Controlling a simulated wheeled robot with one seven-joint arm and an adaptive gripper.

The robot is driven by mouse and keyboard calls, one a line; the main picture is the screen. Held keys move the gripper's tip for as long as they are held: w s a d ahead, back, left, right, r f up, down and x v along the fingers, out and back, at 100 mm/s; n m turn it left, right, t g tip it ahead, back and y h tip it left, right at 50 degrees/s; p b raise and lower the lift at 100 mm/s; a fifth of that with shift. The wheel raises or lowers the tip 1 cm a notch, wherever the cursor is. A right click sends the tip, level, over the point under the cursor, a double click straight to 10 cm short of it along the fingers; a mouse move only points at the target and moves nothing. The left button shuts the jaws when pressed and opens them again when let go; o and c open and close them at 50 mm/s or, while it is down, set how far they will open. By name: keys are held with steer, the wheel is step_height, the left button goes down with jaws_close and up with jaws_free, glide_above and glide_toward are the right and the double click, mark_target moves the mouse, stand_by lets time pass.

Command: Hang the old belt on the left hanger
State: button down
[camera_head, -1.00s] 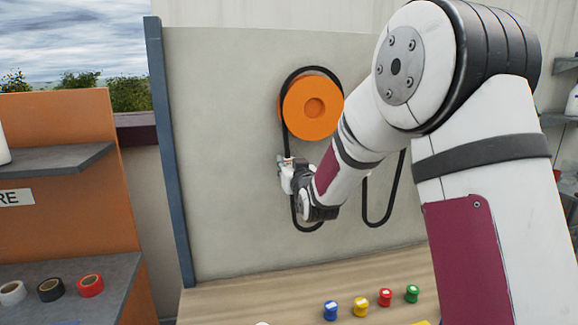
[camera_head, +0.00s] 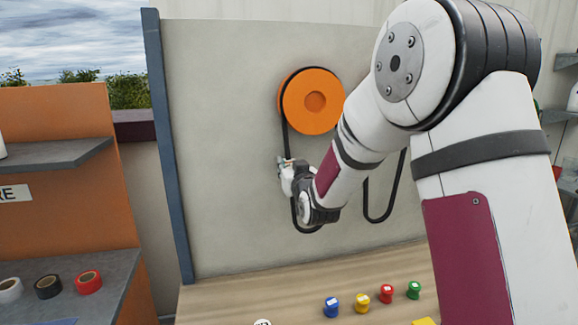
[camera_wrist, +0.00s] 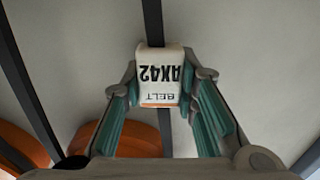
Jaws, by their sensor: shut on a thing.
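A black belt (camera_head: 285,135) runs along the upper left edge of an orange wheel (camera_head: 309,105) on the panel. Its left strand goes down to my gripper, and a rounded loop end shows below. My gripper (camera_head: 284,164) is shut on the belt's white label block, which reads "BELT AX42" (camera_wrist: 160,73) in the wrist view, upside down. The fingers flank the label, and the belt (camera_wrist: 152,22) passes through it. A black loop (camera_head: 381,219) shows right of my forearm; its upper part is hidden, and I cannot tell whether it is the same belt. No left hanger is identifiable.
A pale panel (camera_head: 230,130) with a blue post (camera_head: 165,150) stands behind. A wooden bench (camera_head: 240,300) below holds blue, yellow, red and green spools (camera_head: 332,307). An orange shelf unit (camera_head: 60,120) with tape rolls (camera_head: 48,285) stands at left. My arm hides much of the right side.

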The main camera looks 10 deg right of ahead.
stand_by(0.3)
steer(key=c, duration=1.2)
jaws_free()
steer(key=s+f+g, duration=0.2)
steer(key=s+g, duration=1.1)
steer(key=s, duration=3.4)
steer(key=shift+f, duration=0.2)
steer(key=shift+d, duration=0.1)
